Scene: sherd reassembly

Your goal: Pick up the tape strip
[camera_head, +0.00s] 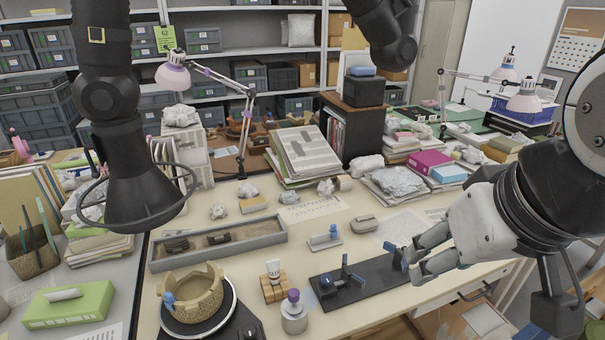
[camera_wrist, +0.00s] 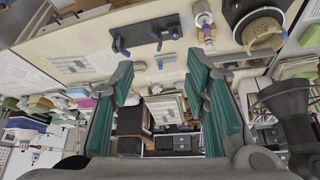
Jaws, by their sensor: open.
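My gripper (camera_head: 416,262) comes in from the right, with its fingers apart and nothing between them. It shows in the wrist view (camera_wrist: 161,75) with two teal-padded fingers spread wide. In the head view its fingertips overlap the right end of a dark board (camera_head: 375,285) bearing blue upright parts; I cannot tell whether they touch. I cannot clearly make out a tape strip. A small pale holder with a blue piece (camera_head: 325,239) stands behind the board. A partly rebuilt tan pot (camera_head: 193,292) sits on a round turntable at the front left, with a blue clip on its rim.
A grey tray (camera_head: 268,238) holds dark sherds. A wooden block with a white tube (camera_head: 273,284) and a purple-topped jar (camera_head: 293,314) stand left of the board. A grey rounded object (camera_head: 364,224) lies behind it. Papers and books crowd the back; the table between is fairly clear.

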